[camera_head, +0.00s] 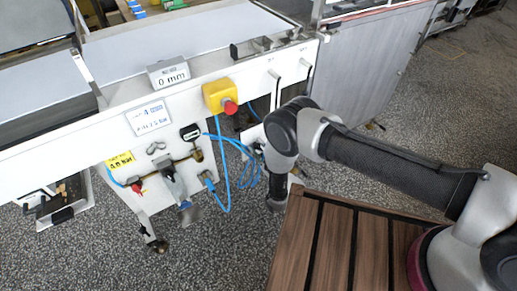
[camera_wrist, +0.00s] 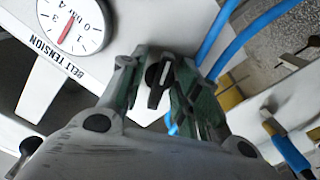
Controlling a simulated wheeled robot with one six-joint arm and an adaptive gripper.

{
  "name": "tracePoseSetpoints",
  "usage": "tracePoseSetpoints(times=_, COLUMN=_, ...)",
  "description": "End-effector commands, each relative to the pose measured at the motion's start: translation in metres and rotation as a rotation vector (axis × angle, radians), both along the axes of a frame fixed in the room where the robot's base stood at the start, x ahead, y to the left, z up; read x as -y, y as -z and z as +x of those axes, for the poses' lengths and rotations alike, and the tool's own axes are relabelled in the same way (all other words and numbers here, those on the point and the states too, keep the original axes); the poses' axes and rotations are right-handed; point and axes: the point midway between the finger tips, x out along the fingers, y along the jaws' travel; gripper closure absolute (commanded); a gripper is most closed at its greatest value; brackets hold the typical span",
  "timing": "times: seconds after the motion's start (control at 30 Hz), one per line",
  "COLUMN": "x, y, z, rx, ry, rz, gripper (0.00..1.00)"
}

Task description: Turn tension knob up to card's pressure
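In the wrist view, a black knob (camera_wrist: 158,75) stands between the two fingers of my gripper (camera_wrist: 160,82). One finger is on each side of it; I cannot tell whether they touch it. Beside it, a round white gauge (camera_wrist: 88,18) has a red needle and the label "BELT TENSION" (camera_wrist: 56,58); I cannot read its exact value. In the head view, a white card (camera_head: 150,117) on the machine's front shows a large 4 and smaller text ending in "bar", too blurred to read surely. My gripper, the knob and the gauge are hidden behind my arm there.
The white machine frame (camera_head: 120,97) carries a "0 mm" display (camera_head: 168,75), a yellow box with a red button (camera_head: 219,96), a yellow label (camera_head: 120,161) and loose blue hoses (camera_head: 228,190). In the wrist view, blue hoses (camera_wrist: 222,35) run close to the right finger.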

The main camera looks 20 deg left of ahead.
Motion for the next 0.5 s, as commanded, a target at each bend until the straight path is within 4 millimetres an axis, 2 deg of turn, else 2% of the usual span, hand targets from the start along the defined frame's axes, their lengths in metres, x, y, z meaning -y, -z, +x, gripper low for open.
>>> tracePoseSetpoints(times=0.27, x=-0.0015, y=0.0, z=0.0013, rx=-0.001, ry=0.001, rz=-0.001, gripper=0.7)
tracePoseSetpoints(times=0.4, x=-0.0015, y=0.0, z=0.0012, rx=-0.001, ry=0.001, rz=-0.001, gripper=0.95)
tracePoseSetpoints(times=0.5, x=-0.0014, y=0.0001, z=0.0011, rx=-0.002, ry=0.0, rz=0.0, gripper=0.97)
